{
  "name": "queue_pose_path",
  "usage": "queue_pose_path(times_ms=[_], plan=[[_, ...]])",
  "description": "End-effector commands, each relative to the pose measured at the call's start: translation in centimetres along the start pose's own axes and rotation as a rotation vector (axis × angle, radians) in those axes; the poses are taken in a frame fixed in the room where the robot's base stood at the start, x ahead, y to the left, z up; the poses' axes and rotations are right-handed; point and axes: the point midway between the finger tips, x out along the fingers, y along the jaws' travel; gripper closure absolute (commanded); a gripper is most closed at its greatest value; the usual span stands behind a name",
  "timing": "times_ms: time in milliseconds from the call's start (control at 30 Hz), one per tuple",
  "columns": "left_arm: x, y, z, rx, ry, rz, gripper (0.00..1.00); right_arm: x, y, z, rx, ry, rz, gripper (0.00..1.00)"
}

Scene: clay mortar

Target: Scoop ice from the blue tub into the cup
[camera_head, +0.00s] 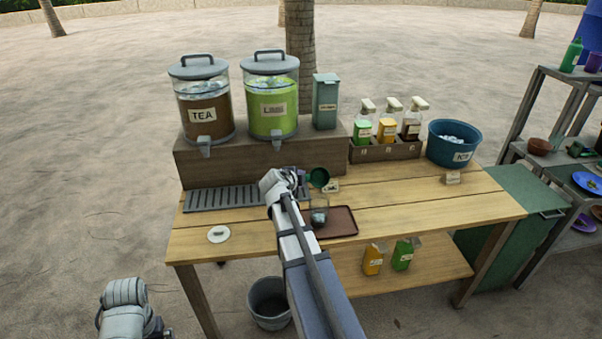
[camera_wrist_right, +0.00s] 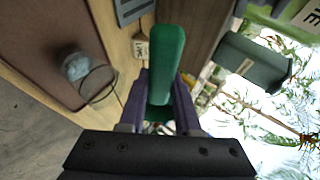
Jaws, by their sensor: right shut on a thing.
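The blue tub (camera_head: 453,147), labelled ICE, stands at the table's back right with pale ice (camera_head: 455,137) in it. A clear cup (camera_head: 319,216) stands at the left part of the brown tray; it also shows in the wrist view (camera_wrist_right: 97,84) with pale, ice-like pieces inside. My right gripper (camera_head: 300,180) is shut on a green scoop (camera_head: 319,177), whose green handle fills the space between the fingers in the wrist view (camera_wrist_right: 165,65). The scoop is above and behind the cup, apart from it. My left arm's end (camera_head: 130,312) is low at bottom left, off the table; its fingers cannot be made out.
The brown tray (camera_head: 341,222) lies at the table's front middle. Tea (camera_head: 203,105) and green drink (camera_head: 271,100) dispensers stand on a wooden riser behind a drip grate (camera_head: 218,198). Bottles in a rack (camera_head: 385,150) stand left of the tub. The table's right front is clear.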

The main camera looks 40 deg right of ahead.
Motion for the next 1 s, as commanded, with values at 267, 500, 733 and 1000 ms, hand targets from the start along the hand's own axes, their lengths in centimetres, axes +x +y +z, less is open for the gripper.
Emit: queue_pose_path(times_ms=[267, 500, 733, 1000], plan=[[-4.5, -0.4, 0.3, 0.000, 0.000, 0.000, 0.00, 0.4, -1.2, 0.2, -0.097, 0.000, 0.236, 1.00], [-7.6, -0.7, 0.5, 0.000, 0.000, 0.000, 0.00, 1.0, -1.5, 0.5, -0.213, -0.002, 0.516, 1.00], [-9.6, -0.9, 0.6, 0.000, 0.000, 0.000, 0.00, 0.5, -1.9, 0.3, -0.308, -0.003, 0.739, 1.00], [-10.4, -1.0, 0.6, 0.000, 0.000, 0.000, 0.00, -0.1, -2.0, 0.0, -0.364, -0.002, 0.876, 1.00]])
